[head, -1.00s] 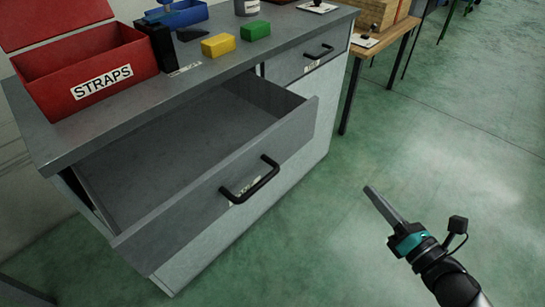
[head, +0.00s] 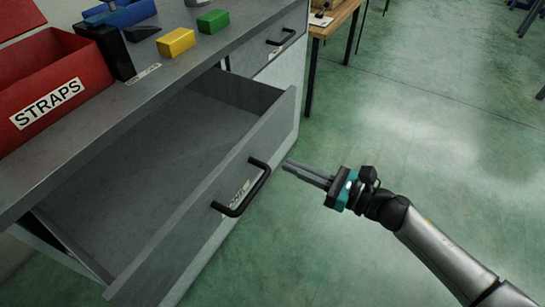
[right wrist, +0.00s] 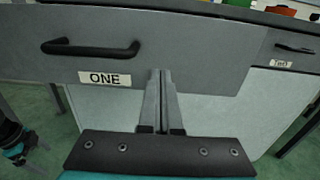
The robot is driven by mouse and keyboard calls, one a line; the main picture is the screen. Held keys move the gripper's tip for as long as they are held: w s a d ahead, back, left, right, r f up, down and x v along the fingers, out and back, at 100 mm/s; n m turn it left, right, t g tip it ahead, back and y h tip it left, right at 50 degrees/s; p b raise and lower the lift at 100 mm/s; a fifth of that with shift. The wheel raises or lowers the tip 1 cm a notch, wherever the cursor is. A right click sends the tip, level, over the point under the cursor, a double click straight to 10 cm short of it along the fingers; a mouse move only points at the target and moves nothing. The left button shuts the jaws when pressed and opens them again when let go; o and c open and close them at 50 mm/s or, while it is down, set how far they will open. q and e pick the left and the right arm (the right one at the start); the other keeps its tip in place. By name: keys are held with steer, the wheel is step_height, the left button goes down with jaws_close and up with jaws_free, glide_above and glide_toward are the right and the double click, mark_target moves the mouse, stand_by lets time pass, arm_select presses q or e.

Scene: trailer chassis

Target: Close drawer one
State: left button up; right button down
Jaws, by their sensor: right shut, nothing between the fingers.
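Drawer one (head: 165,233) is pulled far out of the grey workbench and looks empty inside. Its front has a black bar handle (head: 243,190) with a label partly hidden behind it. In the right wrist view, the drawer front (right wrist: 205,50) carries the label "ONE" (right wrist: 104,79) below its handle (right wrist: 92,48). My right gripper (head: 286,166) is shut and empty, just right of the handle in the head view. In the right wrist view, its fingertips (right wrist: 160,72) point at the drawer front, right of the label; contact cannot be told.
A red STRAPS box (head: 88,66), a yellow block (head: 176,43) and a green block (head: 213,21) stand on the bench top (head: 150,100). A second drawer (head: 262,50) beyond is shut.

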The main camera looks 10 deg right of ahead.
mark_target(260, 152)
steer(key=x, duration=0.5)
steer(key=shift+w+a, duration=0.3)
steer(key=shift+a, duration=0.1)
arm_select(q)
steer(key=shift+w+d+r, duration=0.25)
steer(key=shift+w+r, duration=0.2)
steer(key=shift+w, duration=0.1)
steer(key=shift+s, duration=0.1)
